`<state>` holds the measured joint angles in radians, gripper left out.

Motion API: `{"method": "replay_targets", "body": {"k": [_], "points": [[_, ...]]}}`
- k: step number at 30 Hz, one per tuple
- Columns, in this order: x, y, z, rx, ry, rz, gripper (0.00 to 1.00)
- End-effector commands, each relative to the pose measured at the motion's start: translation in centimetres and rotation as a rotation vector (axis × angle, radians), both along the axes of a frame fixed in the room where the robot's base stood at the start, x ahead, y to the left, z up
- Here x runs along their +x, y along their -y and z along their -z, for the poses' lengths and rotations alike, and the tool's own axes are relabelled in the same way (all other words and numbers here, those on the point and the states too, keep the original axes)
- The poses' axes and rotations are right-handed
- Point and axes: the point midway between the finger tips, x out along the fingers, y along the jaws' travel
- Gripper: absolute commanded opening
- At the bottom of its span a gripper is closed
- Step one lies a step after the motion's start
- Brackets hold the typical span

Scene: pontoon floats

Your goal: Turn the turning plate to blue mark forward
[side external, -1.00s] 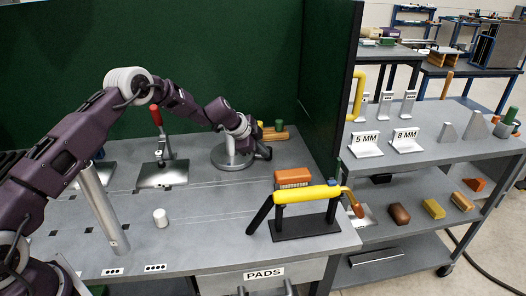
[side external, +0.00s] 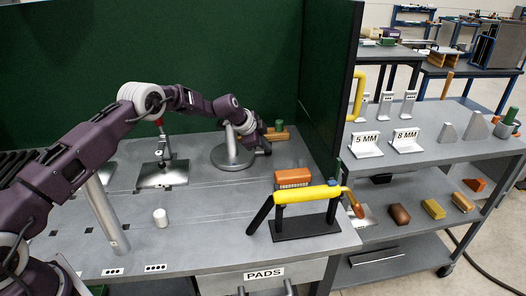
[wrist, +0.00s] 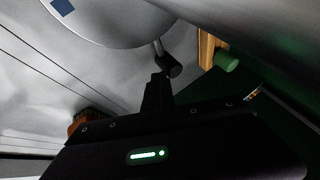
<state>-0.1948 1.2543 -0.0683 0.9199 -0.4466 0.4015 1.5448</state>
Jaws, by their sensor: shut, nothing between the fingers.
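The turning plate (side external: 224,158) is a round grey disc on the bench, partly hidden behind my arm in the side view. In the wrist view the plate (wrist: 115,22) fills the top left. Its blue mark (wrist: 62,6) is a small square near the top edge of that view. A short arm with a black knob (wrist: 170,66) sticks out from the plate's rim. My gripper (side external: 265,148) is low at the plate's right side. In the wrist view my shut, empty fingers (wrist: 158,82) are close to the knob; I cannot tell if they touch it.
A wooden block with a green peg (side external: 277,130) is just beyond my gripper, near the green wall panel (side external: 319,90). An orange brush-like block (side external: 292,178) and a black stand with a yellow handle (side external: 306,205) are in front. A red-handled clamp (side external: 161,165) stands left. A white cylinder (side external: 160,217) is nearer.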

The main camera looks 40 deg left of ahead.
Motion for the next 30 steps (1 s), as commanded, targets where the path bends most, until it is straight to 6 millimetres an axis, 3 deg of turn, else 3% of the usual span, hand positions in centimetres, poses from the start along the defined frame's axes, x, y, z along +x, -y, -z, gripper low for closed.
{"method": "replay_targets", "body": {"k": [5, 12, 18, 26, 29, 30], "points": [[-0.6, 0.4, 0.0, -0.001, -0.002, -0.002, 0.0], [-3.5, 2.6, -0.2, -0.002, -0.001, 0.001, 0.0], [-7.0, 2.1, -5.2, 0.001, 0.003, 0.0, 0.0], [-9.3, 2.2, -8.2, 0.0, 0.001, -0.001, 0.0], [-11.2, 3.3, -11.5, -0.011, -0.012, -0.021, 0.0], [-12.9, 4.0, -13.7, -0.022, -0.023, -0.045, 0.0]]}}
